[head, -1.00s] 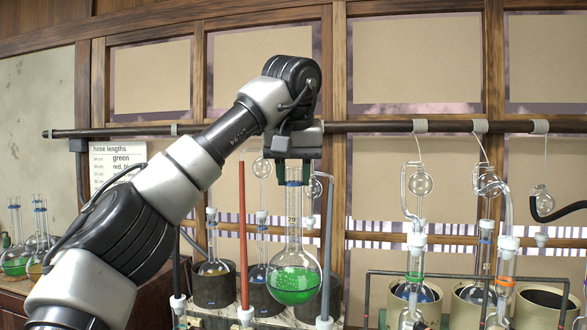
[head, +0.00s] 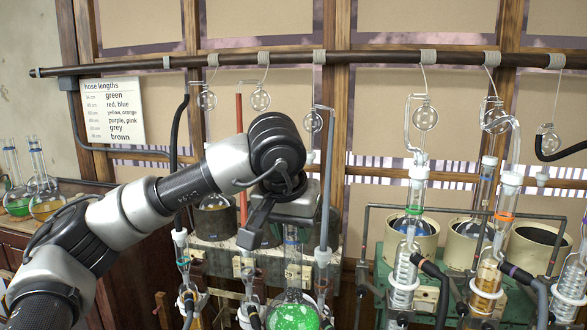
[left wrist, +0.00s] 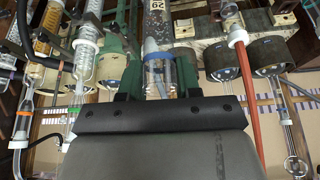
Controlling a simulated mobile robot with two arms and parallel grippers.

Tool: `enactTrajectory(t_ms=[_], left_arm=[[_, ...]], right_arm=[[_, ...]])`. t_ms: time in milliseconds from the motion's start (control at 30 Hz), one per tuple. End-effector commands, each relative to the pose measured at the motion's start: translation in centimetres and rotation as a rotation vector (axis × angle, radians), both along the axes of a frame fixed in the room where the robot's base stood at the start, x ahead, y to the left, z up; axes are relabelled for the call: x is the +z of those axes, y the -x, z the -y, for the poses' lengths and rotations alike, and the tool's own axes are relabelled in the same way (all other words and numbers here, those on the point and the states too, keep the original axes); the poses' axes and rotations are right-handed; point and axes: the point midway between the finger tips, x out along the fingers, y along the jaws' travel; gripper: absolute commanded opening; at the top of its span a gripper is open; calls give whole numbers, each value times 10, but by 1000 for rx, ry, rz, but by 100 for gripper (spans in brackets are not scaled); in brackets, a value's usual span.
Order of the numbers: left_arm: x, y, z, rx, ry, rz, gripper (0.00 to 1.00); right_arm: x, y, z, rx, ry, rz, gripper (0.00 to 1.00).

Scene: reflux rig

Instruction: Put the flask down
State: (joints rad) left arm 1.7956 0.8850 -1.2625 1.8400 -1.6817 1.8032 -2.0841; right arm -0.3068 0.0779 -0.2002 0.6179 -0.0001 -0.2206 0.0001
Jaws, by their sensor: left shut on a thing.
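The flask (head: 293,312) is round-bottomed with bright green liquid and a long clear neck; its base is cut off by the bottom edge of the head view. My left gripper (head: 294,229) is shut around the top of its neck from above, and the flask hangs upright. In the left wrist view, the flask's neck (left wrist: 158,75), with a blue band, sits between the green fingers of the gripper (left wrist: 157,84). What lies under the flask is out of view, so I cannot tell whether it touches anything. My right gripper is not in view.
Glass columns (head: 405,265) with clamps stand close on the right, and a grey rod (head: 324,200) and a red rod (head: 240,150) stand beside the flask. Dark cylindrical holders (head: 215,222) are behind. A horizontal pipe (head: 380,57) crosses above. Other flasks (head: 45,207) stand far left.

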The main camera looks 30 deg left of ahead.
Motion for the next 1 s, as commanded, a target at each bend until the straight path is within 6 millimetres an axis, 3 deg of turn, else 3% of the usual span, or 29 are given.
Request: enactTrajectory(t_ms=[33, 300, 500, 900, 1000], left_arm=[[-23, 9, 3, -33, -2, -4, 0], [-146, 55, 27, -218, 0, -9, 0], [-219, 82, 41, -332, 2, -6, 0], [-299, 111, 56, -453, 1, 0, 0], [-295, 108, 59, -456, 3, 7, 0]], right_arm=[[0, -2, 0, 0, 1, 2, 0], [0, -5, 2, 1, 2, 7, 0], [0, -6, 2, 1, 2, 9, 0], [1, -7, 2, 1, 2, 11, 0], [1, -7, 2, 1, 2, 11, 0]])
